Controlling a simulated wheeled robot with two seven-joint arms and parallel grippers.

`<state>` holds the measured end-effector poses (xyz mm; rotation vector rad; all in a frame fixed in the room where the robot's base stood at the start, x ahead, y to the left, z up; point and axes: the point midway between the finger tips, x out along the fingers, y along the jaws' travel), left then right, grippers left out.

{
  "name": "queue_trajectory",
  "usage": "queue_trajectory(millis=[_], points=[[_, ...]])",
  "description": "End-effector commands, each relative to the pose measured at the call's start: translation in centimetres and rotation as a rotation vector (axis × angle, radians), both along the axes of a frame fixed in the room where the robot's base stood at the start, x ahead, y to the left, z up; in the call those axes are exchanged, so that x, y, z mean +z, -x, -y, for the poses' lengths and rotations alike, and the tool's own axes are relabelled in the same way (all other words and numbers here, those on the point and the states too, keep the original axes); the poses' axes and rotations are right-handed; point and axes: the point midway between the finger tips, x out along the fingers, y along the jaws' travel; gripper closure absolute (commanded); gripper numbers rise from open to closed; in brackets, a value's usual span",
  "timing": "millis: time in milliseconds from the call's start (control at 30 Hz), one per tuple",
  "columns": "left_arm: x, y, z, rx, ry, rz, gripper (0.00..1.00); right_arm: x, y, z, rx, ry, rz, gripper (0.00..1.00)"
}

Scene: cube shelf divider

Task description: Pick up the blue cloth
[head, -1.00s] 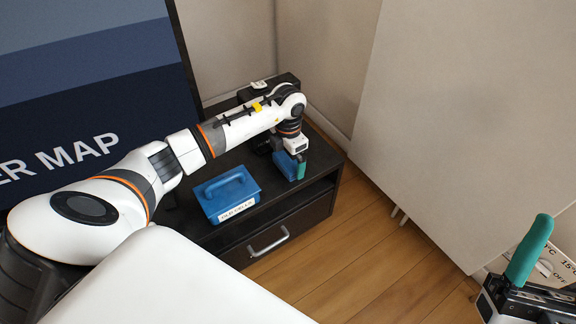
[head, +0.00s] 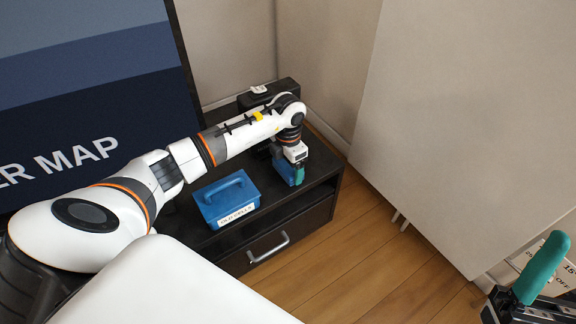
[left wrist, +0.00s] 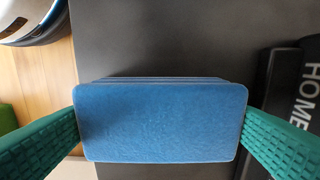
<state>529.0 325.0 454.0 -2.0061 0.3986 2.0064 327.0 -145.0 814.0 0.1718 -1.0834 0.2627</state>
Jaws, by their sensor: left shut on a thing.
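The blue cloth (left wrist: 160,122) looks like a folded, layered block and fills the middle of the left wrist view. In the head view the cloth (head: 287,170) shows over the black cabinet top, near its right end. My left gripper (left wrist: 160,140) is shut on the cloth, with a green finger against each short side. In the head view my left gripper (head: 296,172) points down over the cabinet and partly hides the cloth. I cannot tell whether the cloth touches the cabinet top. Part of my right gripper (head: 540,270) shows at the lower right; its jaw opening is unclear.
A blue box with a handle and a label (head: 226,198) stands on the black cabinet (head: 318,172), left of the cloth. A black object with white "HOME" lettering (left wrist: 300,100) lies close on the right in the wrist view. A pale panel (head: 460,120) stands to the right.

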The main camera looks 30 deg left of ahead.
Motion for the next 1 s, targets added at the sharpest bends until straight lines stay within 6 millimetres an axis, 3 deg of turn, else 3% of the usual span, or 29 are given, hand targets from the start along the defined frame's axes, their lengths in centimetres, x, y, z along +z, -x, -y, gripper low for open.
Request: queue_trajectory(millis=[333, 600, 800, 1000], points=[[2.8, -0.1, 0.0, 0.000, 0.000, 0.002, 0.36, -1.4, -3.0, -0.5, -0.012, 0.064, -0.212, 0.34], [6.9, -0.1, 0.0, 0.000, -0.001, 0.003, 0.36, -5.0, -6.5, -0.8, -0.029, 0.160, -0.538, 0.34], [9.0, 0.0, 0.0, 0.000, -0.001, 0.001, 0.36, -7.6, -7.6, -0.7, -0.038, 0.209, -0.711, 0.34], [9.9, 0.0, 0.0, 0.000, 0.000, 0.000, 0.36, -8.9, -8.0, -0.6, -0.042, 0.230, -0.790, 0.34]])
